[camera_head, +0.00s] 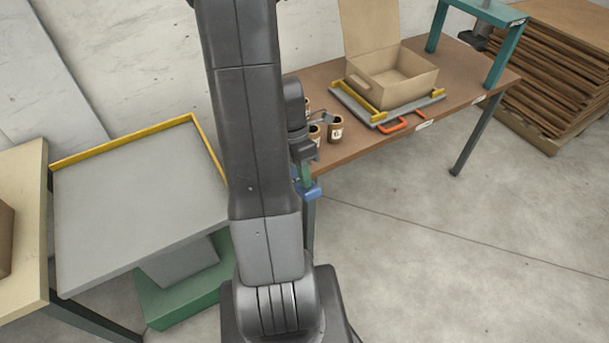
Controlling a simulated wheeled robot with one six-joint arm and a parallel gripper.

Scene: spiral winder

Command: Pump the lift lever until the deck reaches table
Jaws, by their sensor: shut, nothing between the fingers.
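The lift deck (135,200), a grey plate with yellow rails along its back and right edges, is at the left. It stands on a grey block (180,261) over a green base (180,300). The lift lever cannot be made out; my arm hides the area right of the lift. My gripper (304,153) shows only partly, beyond my arm at the near left end of the brown table (455,75). It is shut and empty. Just below it are a short green piece and a blue piece (311,190); I cannot tell whether it touches them.
A cream table (22,185) adjoins the deck's left side. On the brown table are brown jars (335,128), an open cardboard box (395,80) on a grey plate, an orange handle (402,122) and a teal frame (505,50). Cardboard stacks stand far right. The right foreground floor is clear.

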